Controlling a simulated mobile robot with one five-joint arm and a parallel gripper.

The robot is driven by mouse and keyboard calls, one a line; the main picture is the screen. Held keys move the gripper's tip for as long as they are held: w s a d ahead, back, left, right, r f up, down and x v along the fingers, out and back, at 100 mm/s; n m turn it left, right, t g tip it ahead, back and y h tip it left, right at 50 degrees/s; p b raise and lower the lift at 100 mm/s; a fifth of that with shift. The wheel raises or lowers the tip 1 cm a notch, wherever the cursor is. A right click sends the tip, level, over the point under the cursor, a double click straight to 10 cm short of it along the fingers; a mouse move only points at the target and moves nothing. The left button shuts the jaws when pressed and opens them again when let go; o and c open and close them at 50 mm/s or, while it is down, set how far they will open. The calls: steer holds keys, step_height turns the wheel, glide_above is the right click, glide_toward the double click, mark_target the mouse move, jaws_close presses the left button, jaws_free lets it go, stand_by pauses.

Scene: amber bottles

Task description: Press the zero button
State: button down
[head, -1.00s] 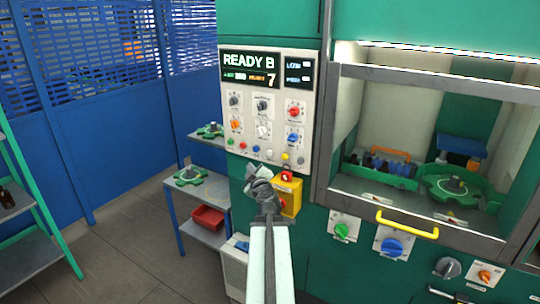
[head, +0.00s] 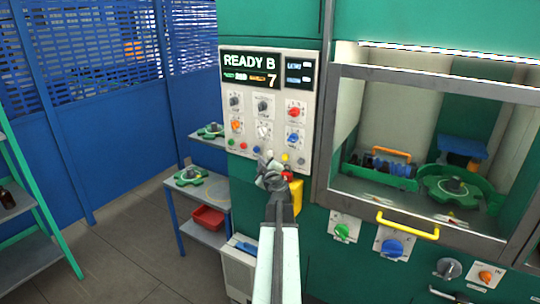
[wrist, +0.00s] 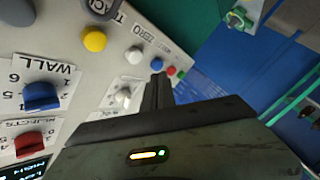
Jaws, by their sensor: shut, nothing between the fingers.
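The control panel (head: 237,110) has a row of round buttons along its lower edge. A white button (wrist: 134,55) stands between a yellow button (wrist: 94,41) and a blue button (wrist: 157,64). In the wrist view, a label that appears to read ZERO lies beside the white and blue buttons. The white button (head: 269,154) shows in the head view just above my gripper (head: 267,168). My gripper is shut and empty. Its fingers (wrist: 158,86) point toward the panel's lower edge, near the blue button in the picture. I cannot tell whether they touch the panel.
A yellow box with a red button (head: 287,176) is partly behind my gripper. Several knobs fill the panel above. A glazed cabinet with a yellow handle (head: 407,226) stands right. A shelf with a red bin (head: 208,218) stands left; the floor (head: 125,240) there is clear.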

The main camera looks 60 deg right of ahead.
steer(key=shift+d, duration=1.5)
stand_by(0.8)
steer(key=shift+d, duration=0.45)
steer(key=shift+d, duration=0.45)
stand_by(0.5)
steer(key=shift+a, duration=0.9)
steer(key=a, duration=0.5)
